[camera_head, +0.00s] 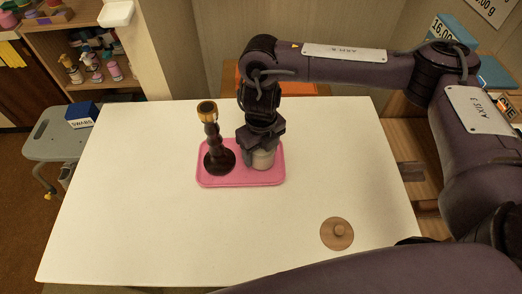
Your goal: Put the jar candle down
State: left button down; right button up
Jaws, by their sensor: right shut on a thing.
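The jar candle (263,159) is a small pale jar on the right half of a pink tray (240,182). My right gripper (262,150) comes down on it from above and is shut on it; the fingers hide its upper part. The jar's bottom appears at the tray's surface, but I cannot tell whether it touches. A dark brown turned candlestick (213,140) with a gold-coloured top stands upright on the tray's left half, a little apart from the jar. My left gripper is not in view.
The tray lies on a white table (130,200). A round wooden lid with a knob (337,233) lies near the front right. A grey stool (55,140) with a blue box (82,114) stands left of the table. The table's left side is clear.

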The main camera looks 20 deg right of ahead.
dwell(0.3)
jog(key=o, duration=1.3)
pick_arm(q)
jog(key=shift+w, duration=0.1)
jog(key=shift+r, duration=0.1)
pick_arm(e)
jog(key=shift+r, duration=0.35)
notch_tip(320, 180, up, 11)
jog(key=shift+f+p, duration=0.15)
jog(key=shift+p, duration=1.05)
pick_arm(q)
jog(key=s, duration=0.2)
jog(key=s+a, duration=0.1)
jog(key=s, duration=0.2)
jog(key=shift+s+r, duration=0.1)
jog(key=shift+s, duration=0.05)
pick_arm(e)
jog(key=shift+r, duration=0.4)
jog(key=shift+s, duration=0.1)
